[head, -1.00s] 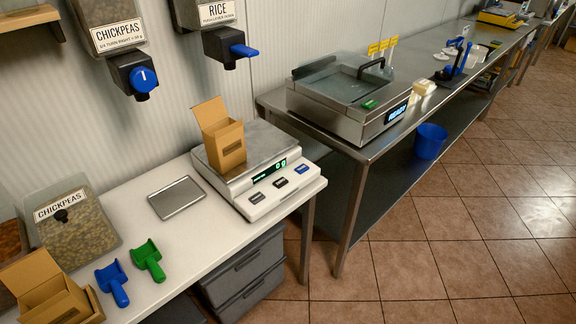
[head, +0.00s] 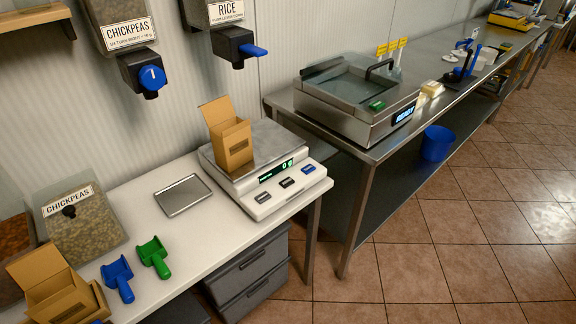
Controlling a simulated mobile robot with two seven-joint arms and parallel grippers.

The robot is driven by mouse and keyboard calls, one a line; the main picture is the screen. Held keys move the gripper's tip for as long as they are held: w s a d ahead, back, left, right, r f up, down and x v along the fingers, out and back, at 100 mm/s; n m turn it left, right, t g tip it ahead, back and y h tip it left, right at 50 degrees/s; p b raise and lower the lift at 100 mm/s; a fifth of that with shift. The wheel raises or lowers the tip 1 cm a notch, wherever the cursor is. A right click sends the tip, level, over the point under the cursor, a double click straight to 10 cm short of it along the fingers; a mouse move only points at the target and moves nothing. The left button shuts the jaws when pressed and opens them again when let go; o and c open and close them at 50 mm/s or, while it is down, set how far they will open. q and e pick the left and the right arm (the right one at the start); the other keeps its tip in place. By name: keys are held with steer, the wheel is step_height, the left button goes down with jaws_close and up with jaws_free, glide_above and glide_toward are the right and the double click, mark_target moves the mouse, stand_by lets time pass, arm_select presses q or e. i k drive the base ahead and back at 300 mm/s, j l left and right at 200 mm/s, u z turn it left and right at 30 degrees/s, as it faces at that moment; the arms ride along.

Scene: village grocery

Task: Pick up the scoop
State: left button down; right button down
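Two scoops lie on the white counter (head: 215,232) at the lower left of the head view. The blue scoop (head: 118,277) is on the left, close to a cardboard box. The green scoop (head: 154,256) lies just to its right, apart from it. Both have their handles toward the counter's front edge. Neither of my grippers shows in the view.
A chickpea bin (head: 86,228) stands behind the scoops and an open cardboard box (head: 52,283) left of them. A metal tray (head: 183,195) lies to the right. A scale (head: 270,175) holds another open box (head: 232,143). Dispensers (head: 150,77) hang above.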

mark_target(121, 279)
steer(key=j+u, duration=0.1)
steer(key=u, duration=1.3)
steer(key=l, duration=0.85)
steer(key=i+u, duration=0.05)
